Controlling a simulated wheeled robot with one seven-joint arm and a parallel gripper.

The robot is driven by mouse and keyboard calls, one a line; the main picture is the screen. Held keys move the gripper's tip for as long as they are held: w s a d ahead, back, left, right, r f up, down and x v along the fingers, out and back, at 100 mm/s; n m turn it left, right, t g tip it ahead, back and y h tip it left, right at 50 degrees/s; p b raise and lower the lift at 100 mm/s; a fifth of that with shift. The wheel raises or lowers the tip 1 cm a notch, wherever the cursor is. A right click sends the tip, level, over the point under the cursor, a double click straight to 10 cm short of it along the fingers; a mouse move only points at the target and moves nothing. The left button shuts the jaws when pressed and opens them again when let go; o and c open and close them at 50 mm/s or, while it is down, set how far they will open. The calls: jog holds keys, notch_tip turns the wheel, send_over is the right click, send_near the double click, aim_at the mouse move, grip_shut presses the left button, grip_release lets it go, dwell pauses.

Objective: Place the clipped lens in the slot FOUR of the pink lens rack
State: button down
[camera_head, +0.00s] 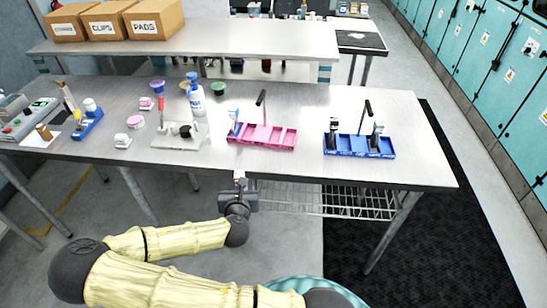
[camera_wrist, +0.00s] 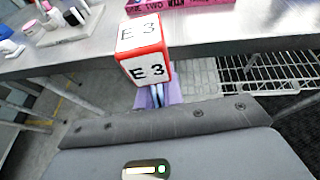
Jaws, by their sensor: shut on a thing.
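My gripper (camera_head: 239,185) is shut on a small white block with red edges (camera_head: 239,175), in front of the table's near edge. In the wrist view, the block (camera_wrist: 146,50) shows "E 3" on two faces and stands between the fingertips (camera_wrist: 157,93). I cannot tell a separate lens and clip apart. The pink lens rack (camera_head: 262,144) lies on the table beyond my gripper, apart from it. A white and blue piece (camera_head: 235,124) stands at its left end; its right compartments look empty. In the wrist view only its front edge (camera_wrist: 205,5) shows, with "ONE" and "TWO" partly legible.
A blue rack (camera_head: 360,153) with dark upright pieces stands to the right. A grey board (camera_head: 178,142) and a blue-and-white bottle (camera_head: 196,98) stand to the left. The metal table (camera_head: 300,172) is bare along its front edge. A wire shelf (camera_head: 340,203) hangs below.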

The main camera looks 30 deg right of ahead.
jog(key=s+a+f+n+y, duration=0.1)
jog(key=a+f+n+y, duration=0.1)
jog(key=f, duration=0.5)
jog(key=a+f+n+t+y, duration=0.1)
jog(key=f+n+y, duration=0.2)
jog(key=f, duration=0.4)
jog(key=shift+s+a+y, duration=0.35)
jog(key=shift+s+y, duration=0.05)
jog(key=shift+y, duration=0.2)
